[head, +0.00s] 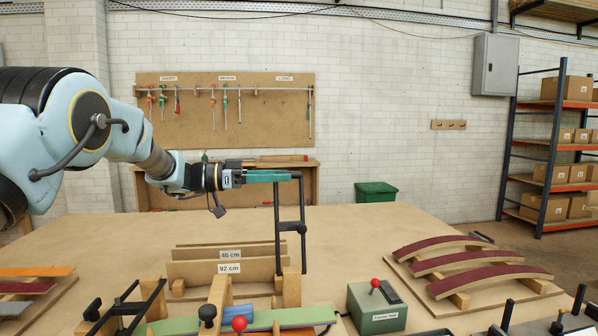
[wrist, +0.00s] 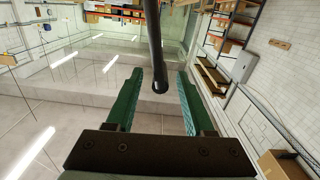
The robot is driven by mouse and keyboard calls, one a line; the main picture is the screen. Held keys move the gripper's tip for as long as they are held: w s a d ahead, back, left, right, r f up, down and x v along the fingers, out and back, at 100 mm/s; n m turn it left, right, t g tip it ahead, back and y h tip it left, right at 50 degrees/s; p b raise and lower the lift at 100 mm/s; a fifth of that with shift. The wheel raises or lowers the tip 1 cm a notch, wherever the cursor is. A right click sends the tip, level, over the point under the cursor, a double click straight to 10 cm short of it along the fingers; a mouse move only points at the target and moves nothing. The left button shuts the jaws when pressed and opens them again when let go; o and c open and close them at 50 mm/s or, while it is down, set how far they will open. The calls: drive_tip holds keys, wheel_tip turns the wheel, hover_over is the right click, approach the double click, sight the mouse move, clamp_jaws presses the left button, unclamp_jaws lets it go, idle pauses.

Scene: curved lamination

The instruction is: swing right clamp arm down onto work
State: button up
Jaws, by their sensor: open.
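The right clamp arm (head: 278,228) is a black frame that stands upright in the head view, its lower end at the wooden fixture. My gripper (head: 288,175), with green fingers, is level at its top end. In the wrist view a black bar with a rounded end (wrist: 157,45) shows between the two open fingers (wrist: 159,74); I cannot tell whether they touch it. The left clamp arm (head: 127,308) is a black frame lying low at the left. The work (head: 280,318), green, blue and purple strips, lies at the bottom edge, partly cut off.
Curved red-topped pieces (head: 465,262) lie on a board at the right. Boards marked 45 cm and 92 cm (head: 225,272) stand behind the fixture. The table (head: 370,225) is bare towards the back.

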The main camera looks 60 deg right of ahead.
sight(299, 175)
drive_tip(key=p+x, duration=0.1)
drive_tip(key=x, duration=0.4)
clamp_jaws()
idle(0.4)
idle(1.0)
